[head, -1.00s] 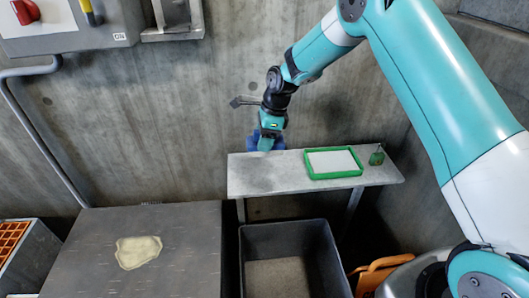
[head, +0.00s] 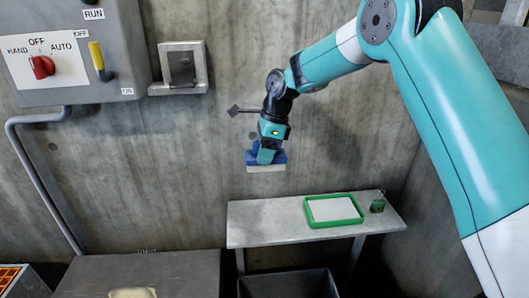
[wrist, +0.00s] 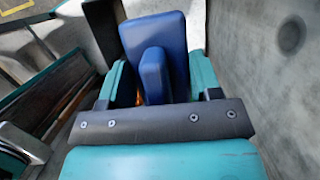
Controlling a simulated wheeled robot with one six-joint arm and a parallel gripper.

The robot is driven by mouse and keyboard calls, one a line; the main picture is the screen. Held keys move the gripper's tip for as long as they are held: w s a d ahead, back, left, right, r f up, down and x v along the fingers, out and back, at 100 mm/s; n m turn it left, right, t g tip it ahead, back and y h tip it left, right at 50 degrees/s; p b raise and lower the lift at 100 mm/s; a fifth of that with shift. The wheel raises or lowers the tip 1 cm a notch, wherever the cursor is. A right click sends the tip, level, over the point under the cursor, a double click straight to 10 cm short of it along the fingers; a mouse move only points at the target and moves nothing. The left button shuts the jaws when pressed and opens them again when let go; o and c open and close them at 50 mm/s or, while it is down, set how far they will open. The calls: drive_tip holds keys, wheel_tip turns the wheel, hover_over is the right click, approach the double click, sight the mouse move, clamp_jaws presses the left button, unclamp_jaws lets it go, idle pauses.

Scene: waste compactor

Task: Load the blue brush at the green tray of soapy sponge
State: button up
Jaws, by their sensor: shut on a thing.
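The blue brush (head: 279,157) is a blue block with a pale underside, held in my gripper (head: 266,154) above and left of the green tray. In the wrist view the blue brush (wrist: 155,45) sits between the two teal fingers of my gripper (wrist: 153,78), which are shut on its raised grip. The green tray (head: 358,220) lies on the grey shelf with a white, flat sponge surface (head: 333,209) inside its rim. The brush is in the air, apart from the tray and shelf.
The grey shelf (head: 255,225) stands against the concrete wall. A dark bin (head: 285,285) is below. A control box (head: 75,45) and a metal wall fixture (head: 181,70) are at upper left. The shelf's left part is bare.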

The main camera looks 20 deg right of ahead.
drive_tip(key=shift+c, duration=1.1)
drive_tip(key=shift+d+f, duration=0.1)
drive_tip(key=shift+d, duration=0.15)
drive_tip(key=s+d+f+m+t+p, duration=0.1)
drive_tip(key=d+f+m, duration=0.25)
drive_tip(key=d, duration=0.35)
drive_tip(key=s+d+f+m+h+p, duration=0.1)
drive_tip(key=s+d+f+m+p, duration=0.2)
drive_tip(key=d, duration=0.4)
drive_tip(key=d+f+m+t, duration=0.1)
drive_tip(key=d+f+m, duration=0.2)
drive_tip(key=d+f, duration=0.3)
drive_tip(key=shift+n, duration=0.25)
drive_tip(key=f+b, duration=0.2)
drive_tip(key=d+f+b, duration=0.1)
drive_tip(key=f+b, duration=0.1)
drive_tip(key=b, duration=0.1)
drive_tip(key=shift+d+f, duration=0.1)
drive_tip(key=shift+d, duration=0.05)
drive_tip(key=shift+f, duration=0.55)
